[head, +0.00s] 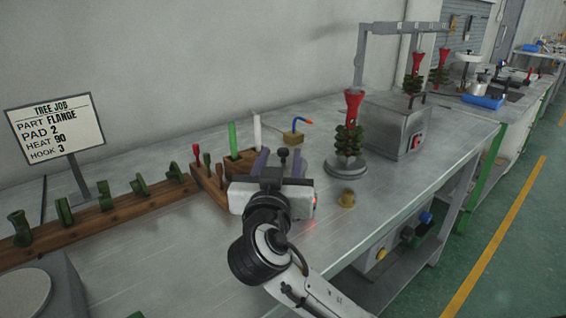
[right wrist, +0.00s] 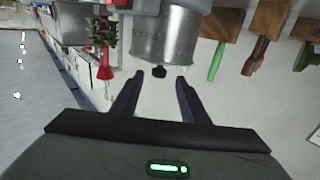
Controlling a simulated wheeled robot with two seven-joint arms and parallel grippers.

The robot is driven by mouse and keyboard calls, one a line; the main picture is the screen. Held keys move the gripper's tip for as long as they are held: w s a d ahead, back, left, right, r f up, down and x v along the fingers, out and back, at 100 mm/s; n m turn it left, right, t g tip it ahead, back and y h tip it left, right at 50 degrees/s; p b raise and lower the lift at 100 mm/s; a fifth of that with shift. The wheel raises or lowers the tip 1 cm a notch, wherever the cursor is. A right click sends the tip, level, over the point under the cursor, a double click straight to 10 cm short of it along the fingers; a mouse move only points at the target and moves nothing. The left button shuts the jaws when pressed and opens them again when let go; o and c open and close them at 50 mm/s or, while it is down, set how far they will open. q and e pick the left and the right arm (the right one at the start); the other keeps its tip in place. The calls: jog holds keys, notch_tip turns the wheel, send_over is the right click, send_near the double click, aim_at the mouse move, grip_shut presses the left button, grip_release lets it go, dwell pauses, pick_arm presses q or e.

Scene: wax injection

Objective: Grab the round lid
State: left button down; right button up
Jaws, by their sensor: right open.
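The round lid (right wrist: 165,62) is grey metal with a black knob (right wrist: 159,71), on top of a grey metal pot (right wrist: 166,32) that looks upside down in the right wrist view. In the head view the knob (head: 283,152) shows, and much of the lid and pot is hidden behind my right gripper. My right gripper (right wrist: 157,78) is open, its two dark fingers pointing at the lid. The knob lies between the fingertips or just beyond them; I cannot tell whether they touch. My left gripper is not in view.
A wooden rack (head: 212,184) with tools stands left of the pot. A green wax tree (head: 349,140) with a red top stands on a round base to the right.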

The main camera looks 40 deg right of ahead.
aim_at(283, 152)
jog(key=x, duration=0.4)
jog(key=shift+d, duration=0.2)
jog(key=shift+s, duration=0.1)
grip_shut()
